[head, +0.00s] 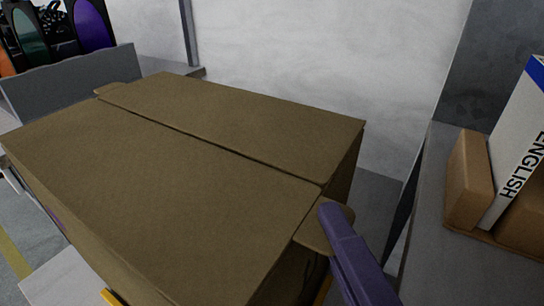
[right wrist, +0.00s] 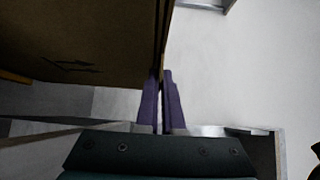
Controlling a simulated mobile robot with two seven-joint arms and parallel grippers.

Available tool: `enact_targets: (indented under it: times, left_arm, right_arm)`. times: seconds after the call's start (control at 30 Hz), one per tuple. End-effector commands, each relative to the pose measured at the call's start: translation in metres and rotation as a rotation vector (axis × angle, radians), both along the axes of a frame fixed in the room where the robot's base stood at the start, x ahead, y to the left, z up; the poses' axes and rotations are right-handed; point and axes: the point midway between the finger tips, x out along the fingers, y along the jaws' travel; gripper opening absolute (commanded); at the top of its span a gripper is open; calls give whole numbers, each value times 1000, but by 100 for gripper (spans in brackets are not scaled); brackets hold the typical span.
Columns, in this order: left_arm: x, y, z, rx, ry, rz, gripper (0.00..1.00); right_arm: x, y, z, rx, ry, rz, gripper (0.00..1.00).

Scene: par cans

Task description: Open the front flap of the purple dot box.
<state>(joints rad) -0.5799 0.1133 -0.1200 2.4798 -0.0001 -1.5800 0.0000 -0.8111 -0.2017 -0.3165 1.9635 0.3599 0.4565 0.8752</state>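The brown cardboard box (head: 190,190) fills the middle of the head view. Its top is covered by two flaps that meet at a long seam, and a small purple mark (head: 53,217) shows on its left side. A small cardboard tab (head: 314,232) sticks out at the seam's right end. My right gripper (head: 333,212) is at this tab, its purple finger overlapping it. In the right wrist view its two fingers (right wrist: 161,76) are close together, with the thin cardboard edge between their tips. The box's dark side (right wrist: 80,40) is left of them. My left gripper is not in view.
A white box lettered ENGLISH (head: 518,150) stands in a brown carton (head: 470,182) on the grey surface at right. A grey panel (head: 75,85) and dark items with purple and teal ovals are at the back left. A pale wall is behind.

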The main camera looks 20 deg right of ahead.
Motion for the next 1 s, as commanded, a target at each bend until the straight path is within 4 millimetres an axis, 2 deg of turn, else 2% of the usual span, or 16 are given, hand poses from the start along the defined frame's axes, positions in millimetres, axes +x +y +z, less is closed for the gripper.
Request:
enact_targets:
  times: [0.37, 1.0]
  left_arm:
    - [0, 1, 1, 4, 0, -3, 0]
    - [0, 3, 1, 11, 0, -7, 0]
  right_arm:
    - [0, 1, 9, -75, -62, 3, 0]
    - [-8, 11, 46, -406, -342, 4, 0]
